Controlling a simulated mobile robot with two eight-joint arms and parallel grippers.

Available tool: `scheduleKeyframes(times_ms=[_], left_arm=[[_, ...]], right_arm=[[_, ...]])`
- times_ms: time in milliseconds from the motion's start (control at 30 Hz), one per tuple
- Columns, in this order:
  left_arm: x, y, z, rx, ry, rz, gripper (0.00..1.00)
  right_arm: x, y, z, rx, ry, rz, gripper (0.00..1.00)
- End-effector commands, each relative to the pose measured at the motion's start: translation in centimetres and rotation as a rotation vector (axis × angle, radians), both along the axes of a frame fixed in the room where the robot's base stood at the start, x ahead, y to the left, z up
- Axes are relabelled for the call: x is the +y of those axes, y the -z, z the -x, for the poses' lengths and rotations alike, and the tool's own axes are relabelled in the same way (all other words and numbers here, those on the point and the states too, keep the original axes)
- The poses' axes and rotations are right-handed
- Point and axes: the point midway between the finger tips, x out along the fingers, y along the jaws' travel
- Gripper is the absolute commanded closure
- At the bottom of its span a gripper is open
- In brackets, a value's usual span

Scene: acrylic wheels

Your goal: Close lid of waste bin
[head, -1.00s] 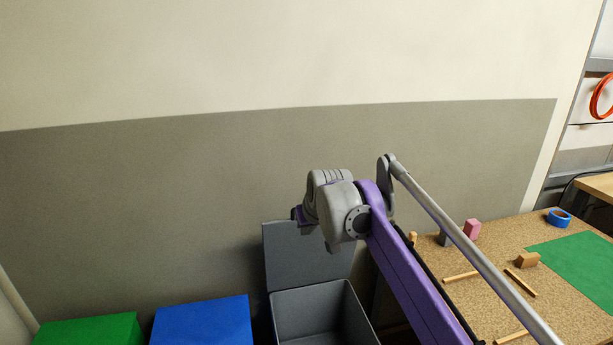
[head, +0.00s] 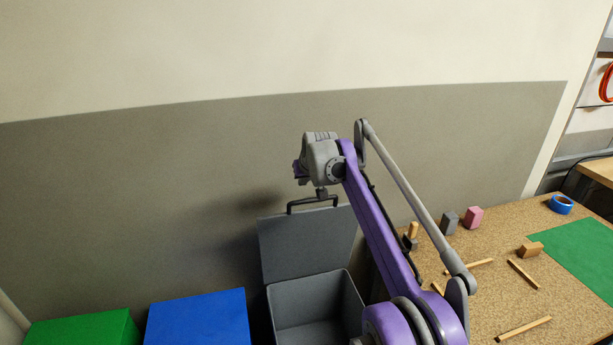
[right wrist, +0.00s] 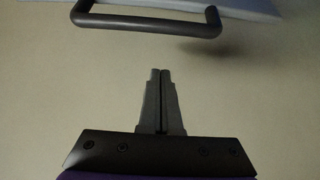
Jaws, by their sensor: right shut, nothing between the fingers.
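The grey waste bin (head: 303,312) stands on the floor near the wall, its box open at the top. Its flat grey lid (head: 305,243) stands raised at the back of the box. A dark U-shaped handle (head: 300,206) shows along the lid's top edge. My right gripper (head: 321,191) is above the lid, close to the handle in the head view. In the right wrist view, its fingers (right wrist: 160,72) are shut and empty, and the handle (right wrist: 150,22) is beyond the tips with a visible gap. My left gripper is not in view.
A green box (head: 85,328) and a blue box (head: 198,318) stand left of the bin. A cork-topped table (head: 480,295) with blocks, sticks, blue tape (head: 561,204) and a green mat (head: 585,260) is on the right. The grey-and-cream wall is behind.

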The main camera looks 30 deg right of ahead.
Motion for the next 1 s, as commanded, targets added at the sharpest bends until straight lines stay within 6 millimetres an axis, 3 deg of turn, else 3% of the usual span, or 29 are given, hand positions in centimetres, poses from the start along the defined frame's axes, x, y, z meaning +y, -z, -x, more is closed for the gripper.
scheduleKeyframes(times_ms=[67,300,500,1000], left_arm=[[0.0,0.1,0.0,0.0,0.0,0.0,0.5],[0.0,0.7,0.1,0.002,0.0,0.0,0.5],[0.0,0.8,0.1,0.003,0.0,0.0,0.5],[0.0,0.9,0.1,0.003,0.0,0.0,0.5]], right_arm=[[-0.1,0.9,-0.5,0.0,0.0,0.0,1.0],[0.5,1.7,2.0,0.0,0.0,0.0,1.0],[0.7,2.0,3.0,0.0,-0.001,0.001,1.0],[0.8,2.1,3.3,-0.008,0.0,0.002,1.0]])
